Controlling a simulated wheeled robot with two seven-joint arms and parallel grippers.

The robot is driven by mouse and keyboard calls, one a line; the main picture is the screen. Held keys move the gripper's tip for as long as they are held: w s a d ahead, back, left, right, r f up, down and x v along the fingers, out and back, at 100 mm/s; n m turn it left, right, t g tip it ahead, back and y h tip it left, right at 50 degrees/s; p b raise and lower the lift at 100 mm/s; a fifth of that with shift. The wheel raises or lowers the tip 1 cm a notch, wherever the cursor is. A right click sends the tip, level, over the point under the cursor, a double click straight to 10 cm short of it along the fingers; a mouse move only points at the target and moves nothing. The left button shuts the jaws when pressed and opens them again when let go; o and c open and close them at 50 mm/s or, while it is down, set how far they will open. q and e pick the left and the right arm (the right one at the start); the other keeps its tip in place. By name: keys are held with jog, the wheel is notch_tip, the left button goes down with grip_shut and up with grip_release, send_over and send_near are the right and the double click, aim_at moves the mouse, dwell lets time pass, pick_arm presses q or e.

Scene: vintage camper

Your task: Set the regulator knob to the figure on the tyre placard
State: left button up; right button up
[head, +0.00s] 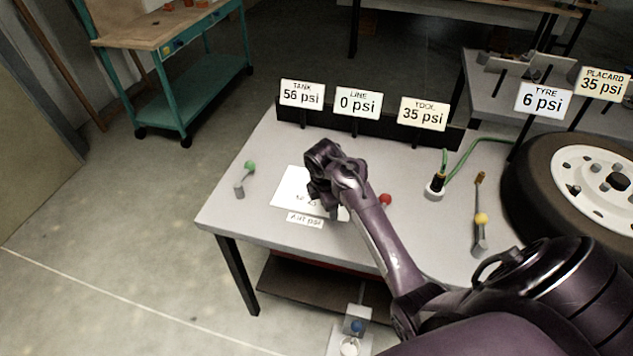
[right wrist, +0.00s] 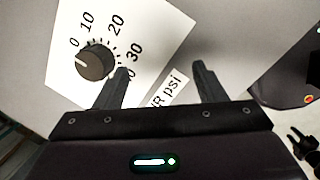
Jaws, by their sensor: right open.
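The placard sign (head: 603,84) at the right of the head view reads 35 psi. The regulator knob (right wrist: 96,62) is a dark round knob on a white dial plate (right wrist: 165,45), with visible figures 0, 10, 20 and 30. Its white mark points left, near the 0 end. My right gripper (right wrist: 160,73) is open over the plate; its left finger is close to the knob's right side, the knob not between the fingers. Contact cannot be told. In the head view my right gripper (head: 325,192) covers the knob.
A green-tipped lever (head: 245,178), red knob (head: 386,200) and yellow-handled valve (head: 480,220) stand on the bench. A wheel (head: 540,185) is at right.

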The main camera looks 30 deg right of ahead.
jog(key=w+d+r+n, duration=0.1)
jog(key=w+n, duration=0.1)
jog(key=w+d+r+n+y, duration=0.1)
jog(key=w+n, duration=0.1)
jog(key=w, duration=0.1)
jog(key=w+d+r+n+y, duration=0.1)
jog(key=w+r+n, duration=0.1)
jog(key=w+n, duration=0.1)
jog(key=shift+w+d+g, duration=0.15)
jog(key=shift+g, duration=0.25)
jog(key=shift+w+r+n, duration=0.25)
jog(key=shift+n, duration=0.25)
jog(key=shift+w+f, duration=0.1)
jog(key=f, duration=0.7)
jog(key=shift+w+a+f, duration=0.15)
jog(key=shift+a+f, duration=0.05)
jog(key=c, duration=1)
